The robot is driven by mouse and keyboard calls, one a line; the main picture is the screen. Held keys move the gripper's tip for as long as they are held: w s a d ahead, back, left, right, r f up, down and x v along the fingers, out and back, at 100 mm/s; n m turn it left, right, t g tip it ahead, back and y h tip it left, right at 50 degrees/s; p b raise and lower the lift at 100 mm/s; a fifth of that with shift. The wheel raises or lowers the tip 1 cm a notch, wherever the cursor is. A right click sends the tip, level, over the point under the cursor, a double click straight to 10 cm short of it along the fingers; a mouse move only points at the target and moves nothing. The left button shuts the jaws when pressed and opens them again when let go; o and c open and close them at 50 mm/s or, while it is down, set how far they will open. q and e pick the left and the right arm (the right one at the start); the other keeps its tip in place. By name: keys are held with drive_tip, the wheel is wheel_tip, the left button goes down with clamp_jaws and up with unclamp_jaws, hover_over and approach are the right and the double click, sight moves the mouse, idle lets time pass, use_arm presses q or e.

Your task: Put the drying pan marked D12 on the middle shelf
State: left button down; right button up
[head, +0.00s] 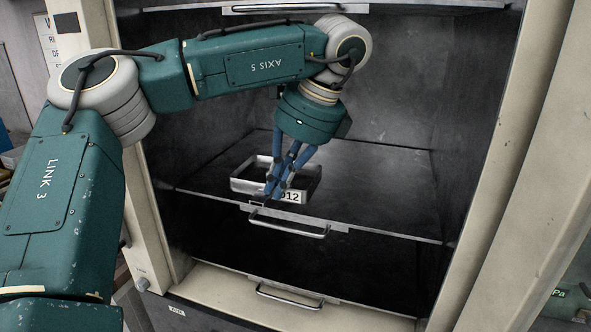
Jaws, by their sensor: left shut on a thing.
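The drying pan (309,178) is a shallow metal rectangular tray with a white label on its front, of which "12" reads clearly and the first character is partly covered. My left gripper (273,188) points down with its blue fingers shut on the pan's front wall, hiding part of it. The pan is inside the cabinet, over the front half of the middle shelf (370,178). It looks level and on or very close to the shelf surface; I cannot tell whether it touches. My right gripper is not in view.
The middle shelf has a front handle (288,223) just below the pan. A lower shelf handle (290,297) and an upper shelf handle (285,7) also show. Cream cabinet frame posts (515,150) bound the opening. The shelf is bare behind and right of the pan.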

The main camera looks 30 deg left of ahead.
sight(294, 180)
use_arm(q)
drive_tip(key=w, duration=0.2)
drive_tip(key=w+a+p, duration=0.1)
drive_tip(key=w, duration=0.3)
drive_tip(key=w+p, duration=0.1)
drive_tip(key=w, duration=0.1)
drive_tip(key=shift+a, duration=0.4)
drive_tip(key=shift+w+f, duration=0.15)
drive_tip(key=shift+w, duration=0.05)
wheel_tip(294, 180, down, 3)
drive_tip(key=shift+a+f+p, duration=0.1)
drive_tip(key=shift+p, duration=0.25)
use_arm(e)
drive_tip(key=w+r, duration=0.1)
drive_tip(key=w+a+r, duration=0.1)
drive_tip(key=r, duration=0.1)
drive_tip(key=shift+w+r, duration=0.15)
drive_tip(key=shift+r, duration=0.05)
use_arm(q)
drive_tip(key=shift+f, duration=0.1)
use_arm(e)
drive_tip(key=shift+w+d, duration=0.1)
